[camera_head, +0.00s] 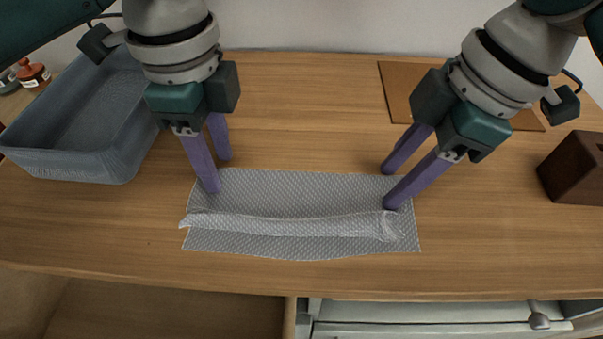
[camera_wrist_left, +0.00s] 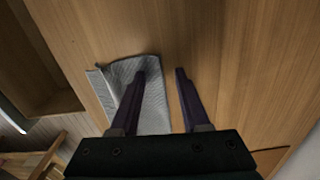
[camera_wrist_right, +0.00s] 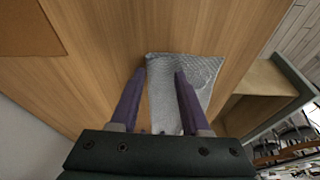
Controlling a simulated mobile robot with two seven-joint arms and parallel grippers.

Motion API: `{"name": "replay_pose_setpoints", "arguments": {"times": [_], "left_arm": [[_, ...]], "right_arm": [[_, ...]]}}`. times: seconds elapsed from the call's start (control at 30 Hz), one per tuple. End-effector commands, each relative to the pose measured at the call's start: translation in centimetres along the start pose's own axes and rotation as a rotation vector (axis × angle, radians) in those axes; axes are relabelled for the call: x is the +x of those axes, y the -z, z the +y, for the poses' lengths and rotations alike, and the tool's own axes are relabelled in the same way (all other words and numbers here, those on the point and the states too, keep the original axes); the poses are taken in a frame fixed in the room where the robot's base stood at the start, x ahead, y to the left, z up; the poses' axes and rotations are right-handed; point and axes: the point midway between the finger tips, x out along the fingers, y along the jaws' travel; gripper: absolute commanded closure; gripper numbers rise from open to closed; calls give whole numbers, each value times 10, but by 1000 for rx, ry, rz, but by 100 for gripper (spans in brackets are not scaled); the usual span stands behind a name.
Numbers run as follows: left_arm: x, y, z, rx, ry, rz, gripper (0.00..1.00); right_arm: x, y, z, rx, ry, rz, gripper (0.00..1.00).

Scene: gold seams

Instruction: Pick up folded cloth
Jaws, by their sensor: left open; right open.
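The grey patterned cloth (camera_head: 300,190) lies on the wooden table near its front edge, with a raised fold running across its width. It also shows in the left wrist view (camera_wrist_left: 155,112) and the right wrist view (camera_wrist_right: 203,72). My left gripper (camera_head: 218,175) is open at the cloth's back left corner, one finger over the cloth and the other beyond its back edge. Whether either fingertip touches the cloth is unclear.
A grey-blue bin (camera_head: 75,160) stands at the left of the table. A brown board (camera_head: 395,85) lies at the back right, and a dark wooden block (camera_head: 575,168) stands at the right edge. An open drawer (camera_head: 160,310) is below the front edge. The table's middle back is clear.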

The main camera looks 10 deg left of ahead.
Motion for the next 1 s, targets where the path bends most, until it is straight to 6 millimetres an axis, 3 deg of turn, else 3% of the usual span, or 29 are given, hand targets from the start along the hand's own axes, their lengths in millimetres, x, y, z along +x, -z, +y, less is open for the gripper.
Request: {"name": "replay_pose_setpoints", "arguments": {"times": [0.77,1.0], "left_arm": [[0,0,0,0,0,0,99],[0,0,0,0,-1,0,100]], "right_arm": [[0,0,0,0,0,-1,99],[0,0,0,1,1,-1,100]]}}
